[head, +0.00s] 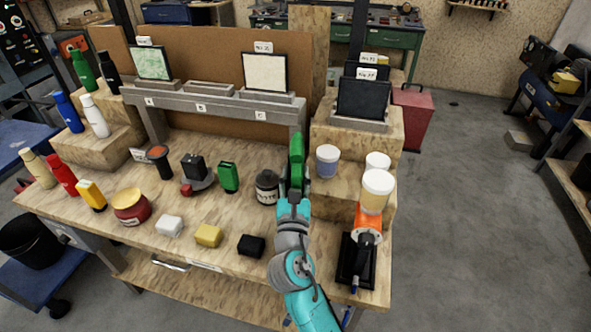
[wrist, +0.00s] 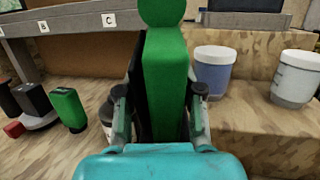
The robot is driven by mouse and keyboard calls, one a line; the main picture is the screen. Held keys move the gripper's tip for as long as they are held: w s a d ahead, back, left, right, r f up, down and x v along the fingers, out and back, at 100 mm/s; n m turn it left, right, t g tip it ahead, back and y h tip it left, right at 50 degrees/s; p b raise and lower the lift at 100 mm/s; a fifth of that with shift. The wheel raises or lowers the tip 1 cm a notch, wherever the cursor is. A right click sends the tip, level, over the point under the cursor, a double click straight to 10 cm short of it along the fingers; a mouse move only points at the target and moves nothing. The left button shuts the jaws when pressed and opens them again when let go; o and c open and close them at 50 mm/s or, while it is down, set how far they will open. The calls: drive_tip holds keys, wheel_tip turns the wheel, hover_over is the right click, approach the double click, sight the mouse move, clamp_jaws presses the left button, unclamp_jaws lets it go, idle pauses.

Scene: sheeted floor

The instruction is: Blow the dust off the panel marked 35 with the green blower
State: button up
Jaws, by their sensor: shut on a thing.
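My gripper (head: 292,192) is shut on a tall green thing, which I take to be the green blower (head: 297,150). The wrist view shows its upright green body (wrist: 166,75) with a rounded top, between my fingers (wrist: 160,98). It is above the bench, in front of the rack's right end. Several panels carry small tags too small to read surely, so I cannot tell which is 35. They are a greenish panel (head: 151,63) at left, a pale panel (head: 264,73) in the middle, and a dark panel (head: 361,98) at right, with another partly hidden behind it.
A grey rack (head: 205,107) lettered A, B, C stands behind my gripper. Close by are a dark jar (head: 267,188), a blue-white tub (head: 327,161) and a smaller green object (head: 228,177). More tubs (head: 377,190) stand at right. Bottles and blocks crowd the left and front.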

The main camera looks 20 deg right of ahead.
drive_tip(key=x, duration=0.5)
drive_tip(key=shift+a+r, duration=0.1)
drive_tip(key=shift+a, duration=0.2)
drive_tip(key=w+a, duration=1.1)
drive_tip(key=a, duration=0.4)
drive_tip(key=shift+w+a, duration=0.15)
drive_tip(key=shift+a, duration=0.25)
clamp_jaws()
drive_tip(key=shift+s+d, duration=1.95)
drive_tip(key=shift+d, duration=0.75)
drive_tip(key=shift+s+d, duration=2)
drive_tip(key=shift+d, duration=0.65)
drive_tip(key=shift+s+d, duration=1.95)
drive_tip(key=shift+d, duration=0.75)
drive_tip(key=shift+r, duration=1.8)
